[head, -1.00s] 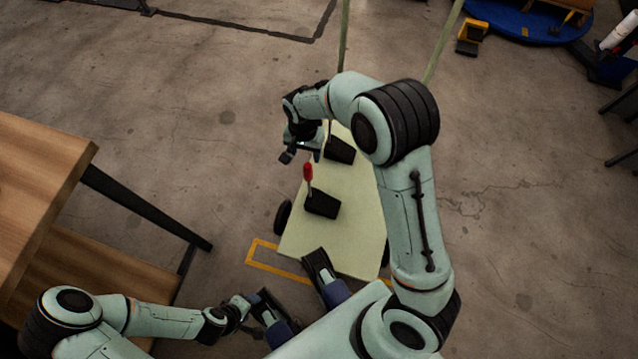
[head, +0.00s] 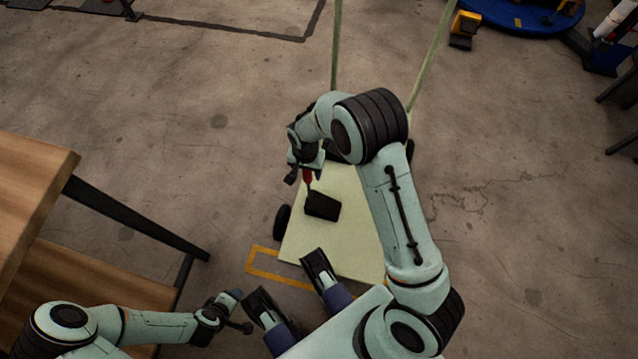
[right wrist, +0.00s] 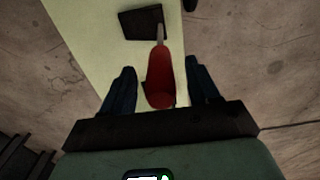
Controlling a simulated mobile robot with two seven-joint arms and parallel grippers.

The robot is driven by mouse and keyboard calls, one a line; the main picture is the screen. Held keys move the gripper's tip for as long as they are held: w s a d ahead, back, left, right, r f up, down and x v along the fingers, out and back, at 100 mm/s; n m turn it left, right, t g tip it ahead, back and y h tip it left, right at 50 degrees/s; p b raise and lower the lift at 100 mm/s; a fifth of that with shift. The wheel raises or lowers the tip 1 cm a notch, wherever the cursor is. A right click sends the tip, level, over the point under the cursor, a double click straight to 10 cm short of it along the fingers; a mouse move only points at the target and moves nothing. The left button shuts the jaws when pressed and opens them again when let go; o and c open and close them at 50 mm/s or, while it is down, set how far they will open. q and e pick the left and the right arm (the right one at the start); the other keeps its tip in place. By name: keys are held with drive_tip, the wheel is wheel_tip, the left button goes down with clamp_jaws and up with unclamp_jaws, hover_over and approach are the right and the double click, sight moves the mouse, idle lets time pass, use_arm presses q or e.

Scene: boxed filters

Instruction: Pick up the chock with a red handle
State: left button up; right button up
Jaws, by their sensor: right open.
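The chock is a black block (head: 322,206) with an upright red handle (head: 307,178), standing on the pale green cart (head: 335,245) in the head view. My right gripper (head: 305,174) is open at the top of the handle. In the right wrist view the red handle (right wrist: 163,78) stands between the two open fingers (right wrist: 158,90), with a visible gap on each side. The black block (right wrist: 142,22) is beyond it. My left gripper (head: 238,312) is low at the left, away from the cart; its opening is unclear.
A second black chock (head: 336,150) is farther back on the cart, mostly hidden by my right arm. Two green poles (head: 336,50) rise at the cart's far end. A wooden table (head: 35,185) is at the left. The floor on the right is open.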

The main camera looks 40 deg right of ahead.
drive_tip(key=shift+w+f, duration=0.1)
clamp_jaws()
